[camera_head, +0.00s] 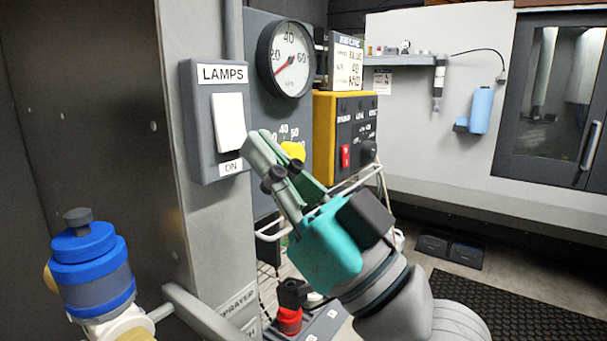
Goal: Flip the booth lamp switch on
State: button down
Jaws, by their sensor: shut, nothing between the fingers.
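The lamp switch is a white rocker (229,122) on a grey wall box (196,125) labelled LAMPS above and ON below. The box is fixed to a grey post left of the picture's middle. My gripper (260,140), teal and grey, points up and left with its fingers shut and empty. Its tips appear just right of the rocker's lower right edge. Whether they touch the box or the rocker cannot be told from this view. The rocker's face shows nearly whole, but its tilt is hard to read.
A round gauge (291,59) and a yellow control box (324,140) with a red switch stand behind my gripper. A blue-capped device (90,265) is at lower left. A grey bar (200,312) runs along the bottom. Open floor with a black mat (490,305) lies at right.

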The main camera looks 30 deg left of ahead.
jog(key=shift+w+a+f, duration=0.1)
jog(key=shift+a, duration=0.65)
jog(key=shift+a+f, duration=0.1)
jog(key=shift+a, duration=0.3)
jog(key=shift+d, duration=0.2)
